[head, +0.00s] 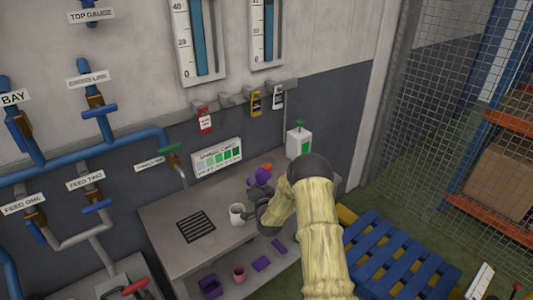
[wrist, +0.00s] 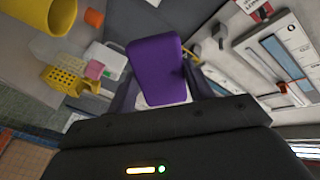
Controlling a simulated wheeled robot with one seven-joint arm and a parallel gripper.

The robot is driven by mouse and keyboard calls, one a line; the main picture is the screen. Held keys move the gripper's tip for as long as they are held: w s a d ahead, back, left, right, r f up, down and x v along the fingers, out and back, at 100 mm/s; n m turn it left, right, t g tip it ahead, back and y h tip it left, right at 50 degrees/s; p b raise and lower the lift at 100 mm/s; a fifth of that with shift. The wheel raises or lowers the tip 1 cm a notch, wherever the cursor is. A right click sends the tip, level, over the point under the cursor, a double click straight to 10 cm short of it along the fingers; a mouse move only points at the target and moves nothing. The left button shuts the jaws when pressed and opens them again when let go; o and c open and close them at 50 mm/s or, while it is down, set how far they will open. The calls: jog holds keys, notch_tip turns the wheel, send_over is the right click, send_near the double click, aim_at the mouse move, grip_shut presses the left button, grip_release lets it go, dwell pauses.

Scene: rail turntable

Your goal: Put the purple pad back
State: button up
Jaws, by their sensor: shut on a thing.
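My gripper (head: 259,194) is over the bench, right of and close to a white mug (head: 238,214) in the head view. It is shut on a purple pad, a rounded block that fills the middle of the wrist view (wrist: 157,68), with a dark finger on each side. In the head view a purple shape (head: 261,176) shows just beyond the gripper, and seems to be this pad. Whether the pad touches anything below is hidden by my gripper. The pad's own place cannot be told from these views.
The bench (head: 165,222) has a black grille (head: 196,226) and a colour chart (head: 217,157). A white dispenser (head: 298,142) stands at its back right. Purple items (head: 262,263) lie on the lower shelf. The wrist view shows a yellow cup (wrist: 45,14) and yellow basket (wrist: 62,82). A blue pallet (head: 385,255) lies right.

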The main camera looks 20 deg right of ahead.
jog(key=s+a+f+n+y+b, duration=0.1)
jog(key=s+a+f, duration=0.4)
jog(key=s+f, duration=0.2)
jog(key=s+a+f+n+y+b, duration=0.1)
jog(key=s+a+f+b, duration=0.1)
jog(key=s+a+f, duration=0.3)
jog(key=s+f, duration=0.2)
jog(key=s, duration=0.1)
jog(key=shift+s+f+y, duration=0.15)
jog(key=shift+s+y, duration=0.2)
jog(key=shift+y, duration=0.05)
